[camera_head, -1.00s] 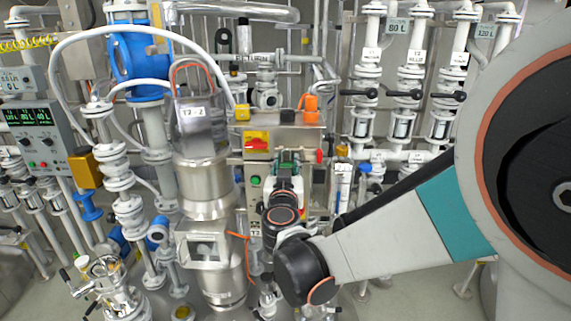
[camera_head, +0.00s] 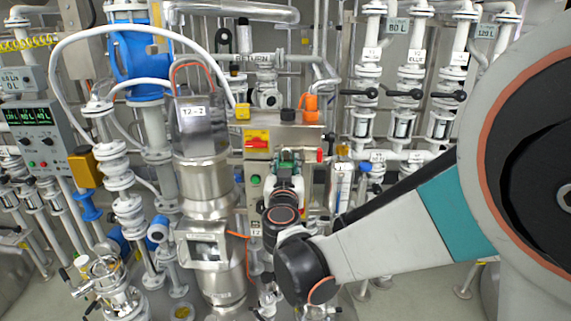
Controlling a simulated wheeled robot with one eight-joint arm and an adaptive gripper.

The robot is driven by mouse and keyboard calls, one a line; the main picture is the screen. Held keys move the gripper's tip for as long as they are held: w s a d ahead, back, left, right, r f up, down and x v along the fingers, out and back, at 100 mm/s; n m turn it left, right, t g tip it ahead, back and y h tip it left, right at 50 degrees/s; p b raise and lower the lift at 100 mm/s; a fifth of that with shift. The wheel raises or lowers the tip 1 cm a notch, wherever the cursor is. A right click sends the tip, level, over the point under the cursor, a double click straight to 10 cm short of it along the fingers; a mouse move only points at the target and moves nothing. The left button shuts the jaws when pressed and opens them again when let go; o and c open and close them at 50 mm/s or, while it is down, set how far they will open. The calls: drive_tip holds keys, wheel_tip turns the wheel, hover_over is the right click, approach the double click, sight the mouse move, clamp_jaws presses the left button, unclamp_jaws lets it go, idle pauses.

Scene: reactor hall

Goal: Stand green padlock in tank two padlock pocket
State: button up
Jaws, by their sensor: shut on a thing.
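My gripper (camera_head: 288,166) is at the centre of the view, seen from behind and largely hidden by my own wrist. It is shut on a small green thing, apparently the green padlock (camera_head: 289,155), of which only a bit shows beyond the fingers. Both are in front of and just below a steel box (camera_head: 292,136) with a red and yellow switch (camera_head: 257,141). I cannot make out the padlock pocket, or whether the padlock touches anything. The padlock's tilt is also unclear.
A steel vessel (camera_head: 203,180) with a T2-2 label stands close left of my wrist. An orange part (camera_head: 311,104) and a black knob (camera_head: 288,115) sit on the box. A green button (camera_head: 256,180) is left of the gripper. Valves and pipes (camera_head: 402,95) crowd the right.

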drive_tip(key=o, duration=1)
drive_tip(key=shift+w+d, duration=0.1)
drive_tip(key=shift+c, duration=0.2)
drive_tip(key=shift+o, duration=0.6)
drive_tip(key=shift+w, duration=0.1)
